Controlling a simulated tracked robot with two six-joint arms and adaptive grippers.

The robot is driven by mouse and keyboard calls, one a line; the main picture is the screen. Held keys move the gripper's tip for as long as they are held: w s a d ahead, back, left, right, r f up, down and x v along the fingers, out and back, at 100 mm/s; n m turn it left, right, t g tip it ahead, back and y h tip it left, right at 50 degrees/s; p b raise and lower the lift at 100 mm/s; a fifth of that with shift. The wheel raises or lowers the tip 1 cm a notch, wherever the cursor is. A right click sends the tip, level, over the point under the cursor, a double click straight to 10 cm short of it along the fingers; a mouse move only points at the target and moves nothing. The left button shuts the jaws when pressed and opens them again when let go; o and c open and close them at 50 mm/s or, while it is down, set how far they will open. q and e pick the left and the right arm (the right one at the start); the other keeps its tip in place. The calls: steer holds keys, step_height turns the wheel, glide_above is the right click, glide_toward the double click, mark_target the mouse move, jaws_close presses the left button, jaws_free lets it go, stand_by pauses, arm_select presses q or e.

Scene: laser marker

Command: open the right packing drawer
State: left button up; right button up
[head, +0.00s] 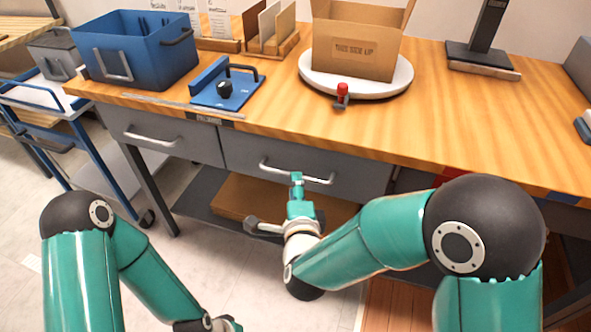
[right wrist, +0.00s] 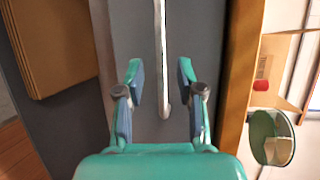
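The right packing drawer (head: 345,178) is a grey drawer under the wooden bench top, and its front looks closed. Its curved silver handle (head: 318,180) runs along the front. The grey drawer front (right wrist: 205,30) fills the view behind. My left gripper (head: 222,324) is low at the bottom edge, mostly cut off, away from the drawers.
A left drawer (head: 190,143) with its own handle is beside it. A lower shelf (head: 195,195) bears flat cardboard. On the bench (head: 290,105) are a blue bin (head: 135,60), a blue fixture (head: 228,92), and a cardboard box (head: 352,50) on a turntable. Floor in front is clear.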

steer(key=w, duration=0.3)
steer(key=w+f+p, duration=0.1)
steer(key=shift+w+a, duration=0.25)
steer(key=shift+w, duration=0.1)
jaws_close()
